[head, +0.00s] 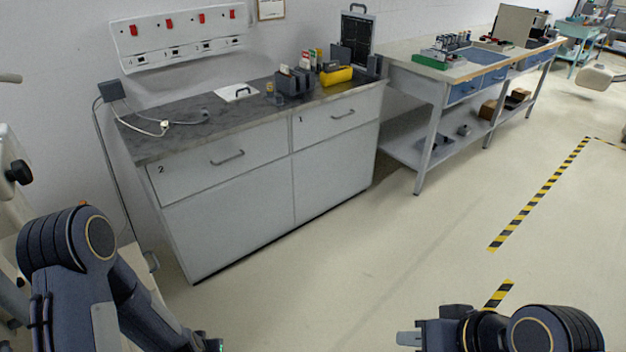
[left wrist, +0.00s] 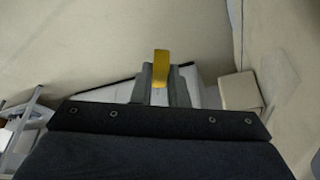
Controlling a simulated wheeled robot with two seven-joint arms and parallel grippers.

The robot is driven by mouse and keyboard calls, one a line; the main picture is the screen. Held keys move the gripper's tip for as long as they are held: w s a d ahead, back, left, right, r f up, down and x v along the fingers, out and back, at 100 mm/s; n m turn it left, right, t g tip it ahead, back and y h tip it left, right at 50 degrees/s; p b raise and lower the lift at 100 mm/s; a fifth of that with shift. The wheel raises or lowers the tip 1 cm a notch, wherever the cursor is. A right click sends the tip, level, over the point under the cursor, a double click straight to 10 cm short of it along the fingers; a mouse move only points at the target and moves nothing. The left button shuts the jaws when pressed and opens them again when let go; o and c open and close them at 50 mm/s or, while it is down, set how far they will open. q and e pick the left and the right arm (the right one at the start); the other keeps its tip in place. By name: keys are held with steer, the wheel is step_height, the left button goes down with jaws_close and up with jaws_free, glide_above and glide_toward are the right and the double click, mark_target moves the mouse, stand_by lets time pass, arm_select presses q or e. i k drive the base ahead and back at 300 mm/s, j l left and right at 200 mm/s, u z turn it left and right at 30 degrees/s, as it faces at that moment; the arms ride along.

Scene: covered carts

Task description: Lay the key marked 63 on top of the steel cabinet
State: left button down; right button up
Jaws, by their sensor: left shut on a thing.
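My left gripper (left wrist: 160,78) is shut on a small yellow thing (left wrist: 161,62) in the left wrist view. The yellow thing stands up between the grey fingers. No number can be read on it, so I cannot tell whether it is the key marked 63. No thing is clearly the steel cabinet; a light grey drawer cabinet (head: 225,205) stands by the wall.
The drawer cabinet's dark top (head: 180,135) holds a cable, several small racks and a yellow case (head: 336,76). A workbench (head: 400,52) stands to its right. The floor (head: 390,240) in front is clear, with yellow-black tape (head: 540,195) at the right.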

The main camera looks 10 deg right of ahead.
mark_target(232, 117)
steer(key=i+l+z, duration=0.2)
steer(key=i, duration=0.4)
steer(key=i+l+z, duration=0.2)
steer(key=i, duration=0.4)
steer(key=i+l+u, duration=0.1)
steer(key=i+u, duration=0.3)
steer(key=i+l+u, duration=0.25)
steer(key=i+u, duration=0.15)
steer(key=i+l+u, duration=0.4)
steer(key=i, duration=0.1)
